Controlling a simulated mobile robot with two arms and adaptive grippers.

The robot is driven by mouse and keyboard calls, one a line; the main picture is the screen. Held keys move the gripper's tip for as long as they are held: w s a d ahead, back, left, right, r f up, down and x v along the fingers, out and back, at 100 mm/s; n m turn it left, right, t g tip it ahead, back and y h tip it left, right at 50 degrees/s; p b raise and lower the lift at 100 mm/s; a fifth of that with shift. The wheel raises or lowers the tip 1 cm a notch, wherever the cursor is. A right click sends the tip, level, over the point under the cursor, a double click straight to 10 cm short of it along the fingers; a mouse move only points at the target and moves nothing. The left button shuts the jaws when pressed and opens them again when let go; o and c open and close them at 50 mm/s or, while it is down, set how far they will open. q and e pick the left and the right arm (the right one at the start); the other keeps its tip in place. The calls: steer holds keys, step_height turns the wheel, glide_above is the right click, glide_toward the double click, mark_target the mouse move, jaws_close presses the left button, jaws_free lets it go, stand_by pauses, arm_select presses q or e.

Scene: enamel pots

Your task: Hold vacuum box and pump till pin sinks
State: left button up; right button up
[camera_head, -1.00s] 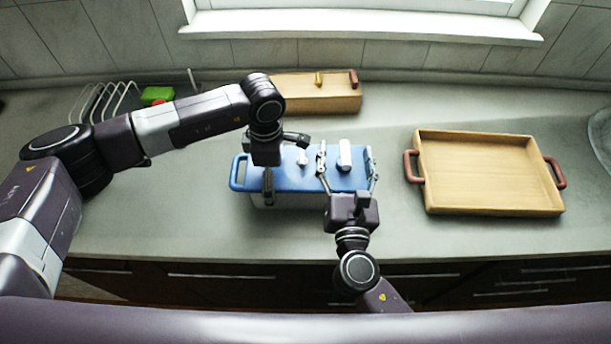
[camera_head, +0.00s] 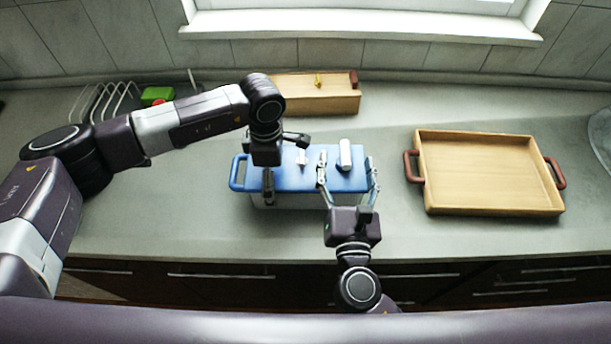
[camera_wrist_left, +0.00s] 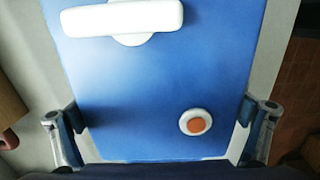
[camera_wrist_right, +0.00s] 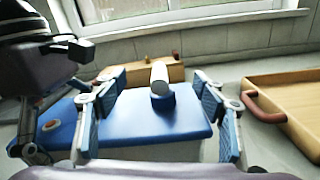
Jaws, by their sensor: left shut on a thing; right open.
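The vacuum box (camera_head: 290,182) has a blue lid and stands on the counter. My left gripper (camera_head: 284,160) is shut on it; in the left wrist view its fingers lie along both sides of the blue lid (camera_wrist_left: 150,90). The white pump handle (camera_head: 345,154) rises from the lid's right part and shows as a white bar (camera_wrist_left: 120,17) in the left wrist view. The pin (camera_wrist_left: 196,125) shows an orange-brown centre in a white ring; its height is unclear. My right gripper (camera_head: 347,172) is open, its fingers apart on either side of the pump handle (camera_wrist_right: 159,75), not touching it.
A wooden tray (camera_head: 490,207) with red-brown handles lies empty to the right. A wooden box (camera_head: 335,105) stands behind the vacuum box. A wire rack (camera_head: 108,100) and a green item (camera_head: 156,95) are at the back left. The front counter is clear.

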steer(key=shift+s, duration=2.1)
steer(key=shift+s, duration=0.1)
steer(key=s, duration=1.1)
steer(key=shift+s, duration=0.4)
arm_select(q)
steer(key=o, duration=1.4)
steer(key=shift+r, duration=0.1)
